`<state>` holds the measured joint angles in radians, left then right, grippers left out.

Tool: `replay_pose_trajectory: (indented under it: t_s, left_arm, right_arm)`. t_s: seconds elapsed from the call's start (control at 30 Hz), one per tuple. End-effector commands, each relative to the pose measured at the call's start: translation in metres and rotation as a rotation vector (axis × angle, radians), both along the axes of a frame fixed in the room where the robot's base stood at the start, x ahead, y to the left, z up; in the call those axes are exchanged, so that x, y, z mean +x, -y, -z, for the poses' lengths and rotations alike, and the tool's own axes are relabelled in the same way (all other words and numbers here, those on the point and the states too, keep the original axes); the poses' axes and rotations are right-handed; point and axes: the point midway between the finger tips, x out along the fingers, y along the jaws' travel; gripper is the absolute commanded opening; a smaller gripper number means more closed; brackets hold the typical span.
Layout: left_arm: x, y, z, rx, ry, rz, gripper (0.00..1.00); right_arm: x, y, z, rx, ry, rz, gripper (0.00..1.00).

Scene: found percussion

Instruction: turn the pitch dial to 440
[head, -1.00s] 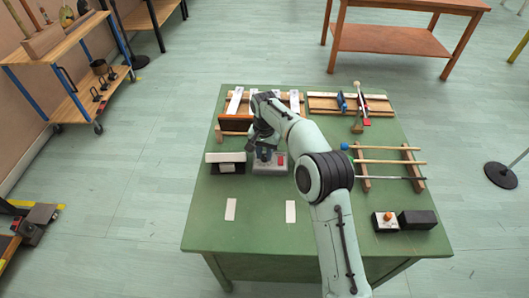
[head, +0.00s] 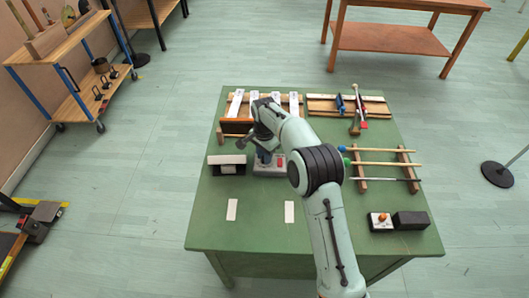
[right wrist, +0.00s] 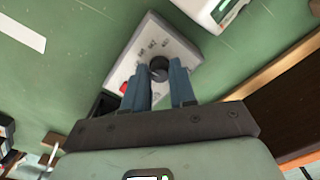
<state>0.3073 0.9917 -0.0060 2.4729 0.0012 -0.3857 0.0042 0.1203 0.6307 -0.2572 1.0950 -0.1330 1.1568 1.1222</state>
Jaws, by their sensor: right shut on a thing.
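The pitch dial (right wrist: 159,67) is a black round knob on a light grey box with printed marks and a red patch, in the right wrist view. The box (right wrist: 152,42) also shows in the head view on the green table, partly hidden by my right arm. My right gripper (right wrist: 160,76) has its two blue-grey fingers on either side of the knob and is shut on it. In the head view the right gripper (head: 264,157) reaches down onto the box. The dial's pointer and its reading cannot be made out. My left gripper is not in view.
A black and white block (head: 227,164) stands just left of the dial box. White-topped bars (head: 236,103) lie behind it. A rack of sticks (head: 380,163) and a small box with an orange knob (head: 381,221) are on the right. The table's front (head: 260,230) is mostly clear.

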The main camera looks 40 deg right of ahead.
Motion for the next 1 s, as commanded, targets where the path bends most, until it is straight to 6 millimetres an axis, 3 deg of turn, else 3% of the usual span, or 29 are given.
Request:
replay_pose_trajectory:
  t_s: [0.63,0.67,0.7,1.0]
  left_arm:
    - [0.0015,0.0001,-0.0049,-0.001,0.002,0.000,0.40]
    - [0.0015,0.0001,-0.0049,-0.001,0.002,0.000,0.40]
    - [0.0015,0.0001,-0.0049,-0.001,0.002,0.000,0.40]
    - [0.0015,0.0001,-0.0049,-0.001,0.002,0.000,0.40]
  right_arm:
    - [0.0010,0.0009,-0.0020,-0.002,0.005,0.062,0.00]
    - [0.0010,0.0009,-0.0020,-0.002,0.005,0.062,0.35]
    - [0.0009,0.0008,-0.0019,-0.002,0.005,0.062,0.48]
    - [0.0005,0.0003,-0.0014,-0.001,0.003,0.061,0.51]
